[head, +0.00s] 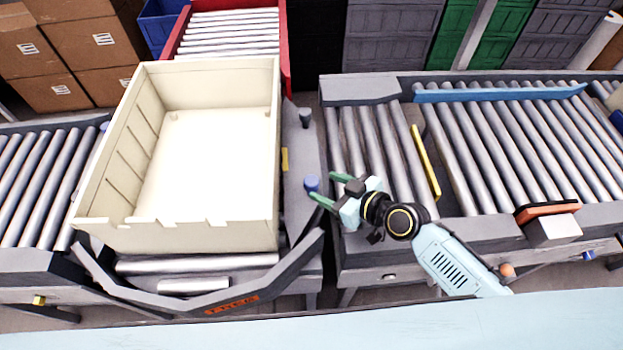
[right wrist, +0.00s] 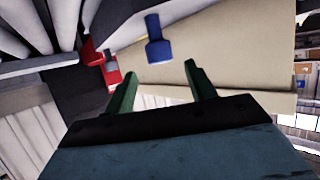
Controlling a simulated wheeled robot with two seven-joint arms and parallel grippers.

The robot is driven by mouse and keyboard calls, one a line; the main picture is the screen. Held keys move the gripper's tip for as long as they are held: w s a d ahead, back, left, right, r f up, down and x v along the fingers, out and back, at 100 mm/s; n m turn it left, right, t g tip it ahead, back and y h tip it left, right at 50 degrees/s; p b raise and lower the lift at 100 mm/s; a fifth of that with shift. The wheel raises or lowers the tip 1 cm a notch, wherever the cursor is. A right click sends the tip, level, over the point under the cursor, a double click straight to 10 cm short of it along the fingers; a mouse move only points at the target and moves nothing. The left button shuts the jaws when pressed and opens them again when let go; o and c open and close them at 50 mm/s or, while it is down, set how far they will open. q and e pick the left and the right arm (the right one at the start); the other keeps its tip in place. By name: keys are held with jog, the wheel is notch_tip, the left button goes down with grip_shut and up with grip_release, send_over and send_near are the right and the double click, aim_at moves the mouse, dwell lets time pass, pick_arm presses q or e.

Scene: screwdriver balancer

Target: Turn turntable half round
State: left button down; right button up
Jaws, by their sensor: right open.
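The turntable (head: 306,150) is a dark grey roller frame with an orange-lettered plate on its front bar. A cream open crate (head: 180,235) sits on it and looks empty. A blue knob (head: 312,184) stands at the turntable's right side; it also shows in the right wrist view (right wrist: 157,40). My right gripper (head: 320,187) is open, its green fingers pointing left at the blue knob. In the right wrist view the gripper (right wrist: 162,75) has the knob ahead of its fingertips, apparently not gripped. My left gripper is not in view.
Roller conveyors lie left (head: 45,180) and right (head: 500,140) of the turntable; a red-sided one (head: 285,50) runs behind. A yellow bar (head: 425,160) and blue rail (head: 500,93) are on the right conveyor. Cardboard boxes (head: 95,45) stand at back left.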

aim_at(315, 182)
jog(key=x, duration=0.6)
jog(key=shift+b, duration=0.3)
grip_shut()
